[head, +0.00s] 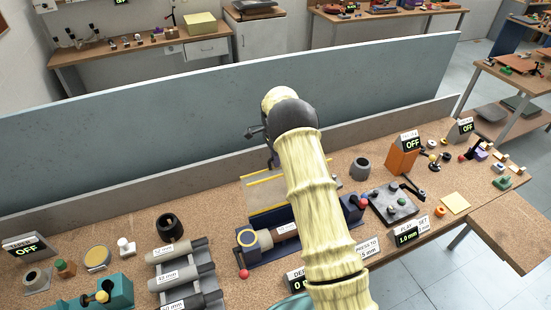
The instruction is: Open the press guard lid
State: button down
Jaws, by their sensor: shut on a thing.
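The guard lid (263,196) is a grey panel with yellow stripes, on the far side of the base. It looks raised, leaving the cylinder's left part uncovered; its exact angle is unclear. My gripper (272,162) is at the lid's far upper edge, shut on it. My pale yellow arm crosses in front and hides the lid's right part, the middle of the press and most of the grip.
Labelled grey cylinders (180,274) lie in a rack to the left. A dark plate with knobs (394,206), a grey ring (360,167) and an orange block (402,157) stand to the right. A low grey panel (120,193) runs behind the bench.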

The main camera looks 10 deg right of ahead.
jog(key=c, duration=1.9)
grip_release()
jog(key=shift+d, duration=0.1)
jog(key=shift+r, duration=0.15)
jog(key=r+b, duration=0.1)
jog(key=r, duration=0.4)
jog(key=w+r, duration=0.1)
jog(key=r, duration=0.5)
jog(key=r+b, duration=0.1)
jog(key=r, duration=0.5)
jog(key=shift+w+b, duration=0.3)
jog(key=shift+b, duration=0.05)
